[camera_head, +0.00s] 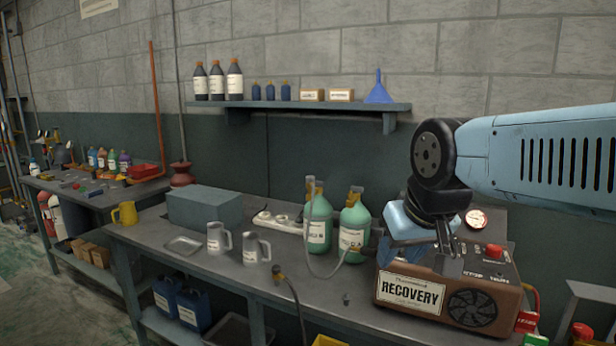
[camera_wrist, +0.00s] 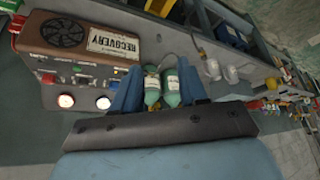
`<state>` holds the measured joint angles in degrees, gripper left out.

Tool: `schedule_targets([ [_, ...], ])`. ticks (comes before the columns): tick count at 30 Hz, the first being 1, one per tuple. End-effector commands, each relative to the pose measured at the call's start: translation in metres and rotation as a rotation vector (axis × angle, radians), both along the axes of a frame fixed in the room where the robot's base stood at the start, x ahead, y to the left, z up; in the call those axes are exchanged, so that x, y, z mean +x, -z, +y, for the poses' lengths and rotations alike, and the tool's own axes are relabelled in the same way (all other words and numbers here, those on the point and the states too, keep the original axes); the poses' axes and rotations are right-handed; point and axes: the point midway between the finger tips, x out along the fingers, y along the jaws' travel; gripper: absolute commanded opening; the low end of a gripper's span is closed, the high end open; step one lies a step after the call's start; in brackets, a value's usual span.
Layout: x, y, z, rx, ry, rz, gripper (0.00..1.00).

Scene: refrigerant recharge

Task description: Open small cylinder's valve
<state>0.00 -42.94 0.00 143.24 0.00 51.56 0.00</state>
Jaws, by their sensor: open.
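Two green cylinders with white labels stand side by side on the workbench, a left one (camera_head: 318,222) and a right one (camera_head: 354,232). Both have brass-coloured tops. I cannot tell which is the small one, and their valve state is too small to read. A hose runs by them. My gripper (camera_head: 388,248) is in the air to their right, in front of the recovery machine. In the wrist view both cylinders, one (camera_wrist: 152,88) and the other (camera_wrist: 171,88), show between the open blue fingers of my gripper (camera_wrist: 158,82), beyond them. The gripper is empty and apart from them.
The brown recovery machine (camera_head: 448,296), with gauge and red knob, stands right of the cylinders, under my arm. Two grey jugs (camera_head: 217,238) (camera_head: 254,248) and a grey-blue box (camera_head: 205,208) stand left. A shelf (camera_head: 300,106) with bottles hangs behind. A hose (camera_head: 290,290) crosses the front edge.

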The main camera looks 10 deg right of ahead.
Motion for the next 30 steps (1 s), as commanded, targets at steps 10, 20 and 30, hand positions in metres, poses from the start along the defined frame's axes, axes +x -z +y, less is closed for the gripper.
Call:
schedule_targets([
  [10,0.0,0.0,0.0,0.0,0.0,-0.001,0.43],
  [20,0.037,-0.031,0.001,-0.02,0.033,0.018,0.74],
  [30,0.149,-0.095,0.011,-0.06,0.128,0.054,0.74],
])
